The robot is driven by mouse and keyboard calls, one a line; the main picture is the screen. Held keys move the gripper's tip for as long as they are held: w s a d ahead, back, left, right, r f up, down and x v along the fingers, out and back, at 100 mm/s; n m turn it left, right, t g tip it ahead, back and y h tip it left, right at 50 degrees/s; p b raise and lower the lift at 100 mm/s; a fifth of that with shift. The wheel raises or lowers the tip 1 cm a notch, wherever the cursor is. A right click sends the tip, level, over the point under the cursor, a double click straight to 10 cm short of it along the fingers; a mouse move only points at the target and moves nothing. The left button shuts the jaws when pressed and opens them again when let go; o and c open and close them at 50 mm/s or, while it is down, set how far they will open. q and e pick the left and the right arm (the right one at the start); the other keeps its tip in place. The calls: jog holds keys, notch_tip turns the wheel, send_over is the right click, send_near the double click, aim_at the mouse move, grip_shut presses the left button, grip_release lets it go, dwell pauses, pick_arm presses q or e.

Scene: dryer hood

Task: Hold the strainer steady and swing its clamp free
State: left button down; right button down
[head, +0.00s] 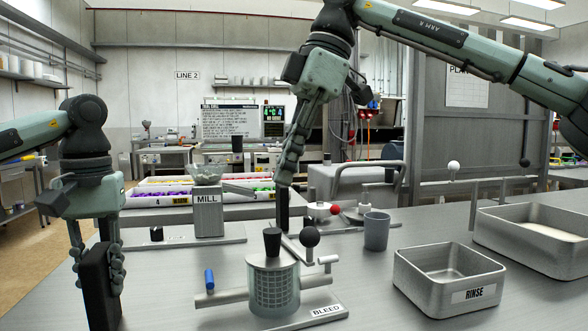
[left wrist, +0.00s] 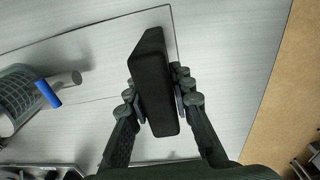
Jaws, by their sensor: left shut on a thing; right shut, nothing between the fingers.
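The strainer (head: 274,287) is a mesh basket in a clear housing with a black stopper on top, standing on a plate marked BLEED. Its clamp bar (head: 294,248) crosses the lid and ends in a dark ball knob (head: 309,237). A blue-handled lever (head: 209,280) sits on the left pipe. The strainer also shows at the left of the left wrist view (left wrist: 18,90). My left gripper (left wrist: 158,92) is shut on a black block (left wrist: 153,85), left of the strainer and apart from it. My right gripper (head: 284,208) is shut and empty, pointing down behind the strainer's lid.
A RINSE tray (head: 450,290) and a grey cup (head: 376,232) stand right of the strainer. A larger metal tray (head: 530,240) is at the far right. The MILL (head: 208,213) and a red-knobbed fixture (head: 322,211) stand behind.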

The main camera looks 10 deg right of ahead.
pick_arm(q)
jog(key=shift+f, duration=0.35)
pick_arm(e)
notch_tip(320, 180, down, 8)
jog(key=d, duration=0.1)
jog(key=shift+d, duration=0.2)
jog(key=shift+d, duration=0.15)
